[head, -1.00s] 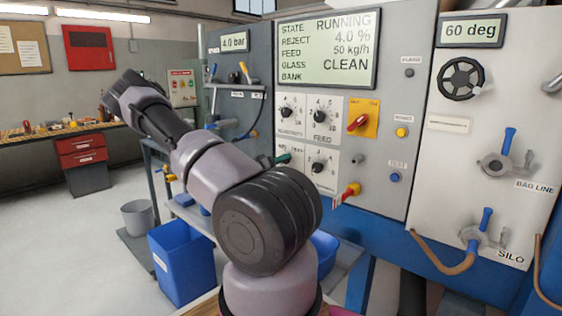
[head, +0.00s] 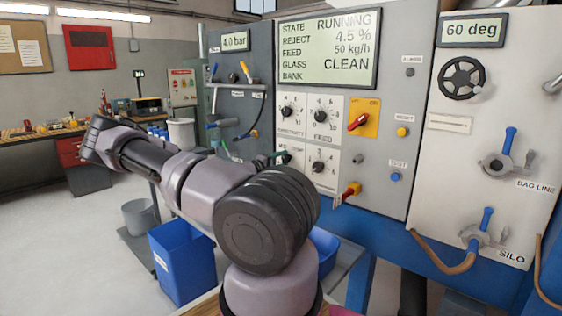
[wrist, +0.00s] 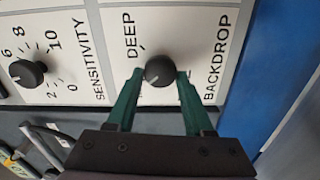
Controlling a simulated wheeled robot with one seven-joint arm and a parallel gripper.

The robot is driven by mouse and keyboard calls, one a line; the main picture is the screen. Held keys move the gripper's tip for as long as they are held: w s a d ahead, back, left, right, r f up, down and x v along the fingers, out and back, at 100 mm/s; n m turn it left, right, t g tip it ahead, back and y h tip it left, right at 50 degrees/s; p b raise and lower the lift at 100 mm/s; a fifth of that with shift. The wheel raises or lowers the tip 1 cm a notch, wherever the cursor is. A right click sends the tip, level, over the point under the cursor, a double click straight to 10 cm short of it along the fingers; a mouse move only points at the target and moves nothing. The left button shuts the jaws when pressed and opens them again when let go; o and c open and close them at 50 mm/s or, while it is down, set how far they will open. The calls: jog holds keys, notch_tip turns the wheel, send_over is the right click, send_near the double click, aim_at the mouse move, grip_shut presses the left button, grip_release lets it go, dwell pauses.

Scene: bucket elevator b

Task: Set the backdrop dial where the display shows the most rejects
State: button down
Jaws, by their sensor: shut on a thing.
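The backdrop dial (wrist: 160,68) is a small black round knob on a white plate lettered DEEP and BACKDROP in the wrist view. My gripper (wrist: 160,74) has green fingers on both sides of this knob and is shut on it. In the head view my gripper (head: 281,158) is at the lower left dial plate, mostly hidden behind my arm. The display (head: 327,48) reads state RUNNING, reject 4.5 %, feed 50 kg/h, glass CLEAN; its BANK line is blank.
The sensitivity dial (wrist: 27,72) is beside the backdrop plate. A blue bin (head: 182,262) stands below on the floor.

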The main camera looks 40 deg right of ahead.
jog(key=shift+n, duration=0.6)
jog(key=shift+c, duration=1.5)
grip_release()
jog(key=s+a, duration=0.1)
jog(key=a, duration=0.9)
jog(key=shift+a, duration=0.4)
